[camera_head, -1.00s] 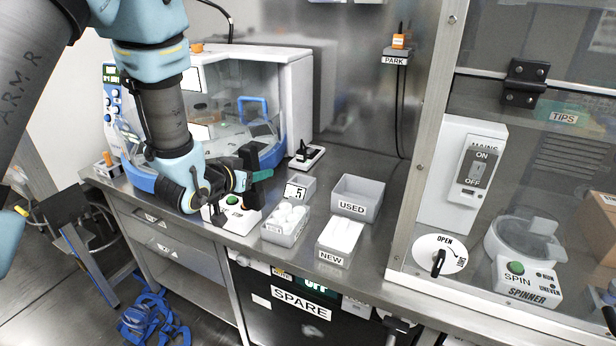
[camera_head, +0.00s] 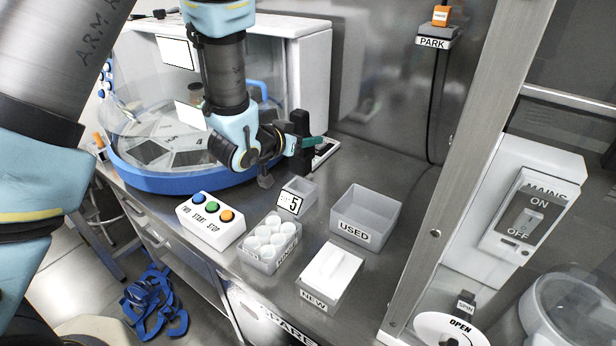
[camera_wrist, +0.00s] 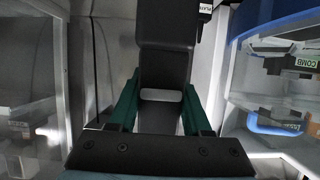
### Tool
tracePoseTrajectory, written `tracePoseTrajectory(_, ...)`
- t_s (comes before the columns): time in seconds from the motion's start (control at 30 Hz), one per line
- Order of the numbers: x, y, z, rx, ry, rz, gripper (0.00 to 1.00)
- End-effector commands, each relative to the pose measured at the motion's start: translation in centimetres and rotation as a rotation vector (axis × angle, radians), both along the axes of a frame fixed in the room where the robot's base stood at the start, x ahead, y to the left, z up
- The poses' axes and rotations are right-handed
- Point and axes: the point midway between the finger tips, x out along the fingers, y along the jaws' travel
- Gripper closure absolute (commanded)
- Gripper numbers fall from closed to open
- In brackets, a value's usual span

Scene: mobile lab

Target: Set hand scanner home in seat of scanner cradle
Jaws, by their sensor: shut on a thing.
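The hand scanner, a black upright body (camera_head: 298,130), is held in my gripper (camera_head: 312,142) above the bench, just behind the small bin marked 5. In the wrist view the dark scanner (camera_wrist: 165,50) fills the space between the green fingers of my gripper (camera_wrist: 160,92), which are shut on it. A low white-based item (camera_head: 326,152) lies on the bench behind the gripper, partly hidden. I cannot tell whether it is the scanner cradle, and its seat does not show clearly.
A clear-fronted machine (camera_head: 160,180) with a blue base stands at left. In front are a three-button box (camera_head: 210,222), a bin of white round items (camera_head: 272,245), a USED bin (camera_head: 367,218) and a NEW box (camera_head: 330,275). A PARK holder (camera_head: 437,38) is on the wall.

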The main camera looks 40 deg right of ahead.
Motion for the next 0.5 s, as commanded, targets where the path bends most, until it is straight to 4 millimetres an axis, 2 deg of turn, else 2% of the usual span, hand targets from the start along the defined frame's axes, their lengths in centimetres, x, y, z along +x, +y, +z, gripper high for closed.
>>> tracePoseTrajectory(0.03, 0.0, 0.0, -1.8, 0.003, 0.001, 0.000, 1.00)
tracePoseTrajectory(0.1, -0.1, 0.0, -3.2, 0.002, 0.001, -0.002, 1.00)
tracePoseTrajectory(0.33, 0.0, 0.0, -5.4, 0.000, -0.001, 0.000, 1.00)
tracePoseTrajectory(0.5, -0.2, 0.1, -8.2, 0.009, 0.003, -0.001, 1.00)
